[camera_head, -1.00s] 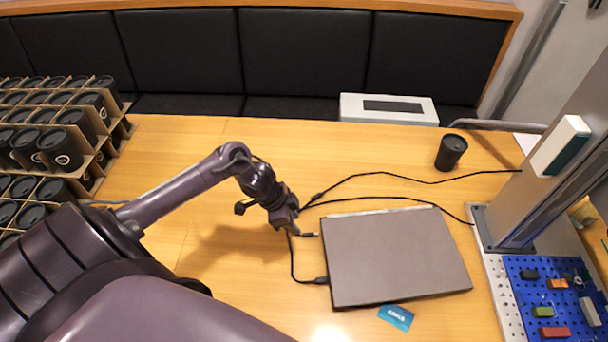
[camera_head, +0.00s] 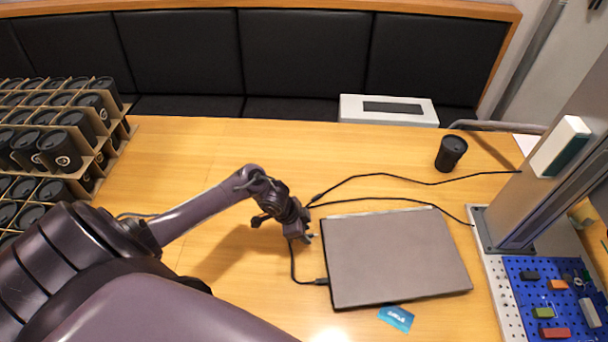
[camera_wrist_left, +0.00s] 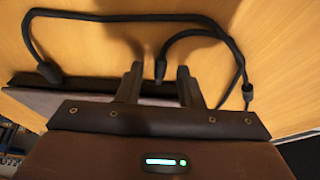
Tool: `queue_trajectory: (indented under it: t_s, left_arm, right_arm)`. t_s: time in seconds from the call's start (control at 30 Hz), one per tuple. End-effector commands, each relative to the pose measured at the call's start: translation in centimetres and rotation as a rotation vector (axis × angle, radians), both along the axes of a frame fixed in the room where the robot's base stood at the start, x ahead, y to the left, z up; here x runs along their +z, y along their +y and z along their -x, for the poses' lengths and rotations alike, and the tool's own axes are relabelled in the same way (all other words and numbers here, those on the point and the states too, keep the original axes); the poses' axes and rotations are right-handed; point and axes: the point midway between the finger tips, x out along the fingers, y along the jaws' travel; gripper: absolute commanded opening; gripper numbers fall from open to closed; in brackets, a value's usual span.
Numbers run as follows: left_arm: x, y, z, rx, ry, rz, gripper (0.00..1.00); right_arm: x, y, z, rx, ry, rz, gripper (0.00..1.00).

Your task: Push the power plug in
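A closed grey laptop (camera_head: 395,258) lies on the wooden table in the head view. My left gripper (camera_head: 308,237) is low at its left edge. In the left wrist view, the two fingers of my left gripper (camera_wrist_left: 160,70) stand apart with a black cable plug (camera_wrist_left: 160,72) between them. Gaps show on both sides of the plug. I cannot tell whether its tip touches the laptop's side. A second black plug (camera_head: 321,281) sits at the laptop's lower left edge; it also shows in the left wrist view (camera_wrist_left: 50,72). My right gripper is not in view.
Black cables (camera_head: 385,176) run across the table behind the laptop. A black cup (camera_head: 451,152) stands at the back right. A blue card (camera_head: 396,318) lies in front of the laptop. A metal column (camera_head: 535,190) stands at right, cup crates (camera_head: 88,165) at left.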

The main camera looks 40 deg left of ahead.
Motion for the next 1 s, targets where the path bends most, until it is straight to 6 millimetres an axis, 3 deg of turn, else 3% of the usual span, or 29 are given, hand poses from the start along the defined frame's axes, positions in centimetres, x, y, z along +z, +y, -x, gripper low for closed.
queue_trajectory:
  t_s: [0.03, 0.3, 0.5, 0.7, 0.97, 1.0]
  left_arm:
    - [0.0, 0.0, 0.0, 0.0, 0.0, 0.0, 0.32]
    - [0.0, 0.0, 0.0, 0.001, 0.0, 0.0, 0.0]
    - [0.0, -0.1, -0.2, 0.001, 0.0, 0.001, 0.0]
    - [0.1, -1.9, -1.7, 0.001, -0.001, 0.002, 0.0]
    - [0.1, -2.0, -1.8, 0.002, -0.001, 0.003, 0.0]
    - [0.1, -2.1, -1.8, 0.001, -0.002, 0.003, 0.16]
  right_arm:
    - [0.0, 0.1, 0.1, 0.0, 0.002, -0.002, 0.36]
    - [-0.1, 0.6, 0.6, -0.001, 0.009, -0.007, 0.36]
    - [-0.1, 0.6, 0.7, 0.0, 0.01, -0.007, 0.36]
    - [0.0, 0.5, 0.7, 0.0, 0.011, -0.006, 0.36]
    - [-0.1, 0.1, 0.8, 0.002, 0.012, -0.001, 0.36]
    - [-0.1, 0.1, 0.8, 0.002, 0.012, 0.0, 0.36]
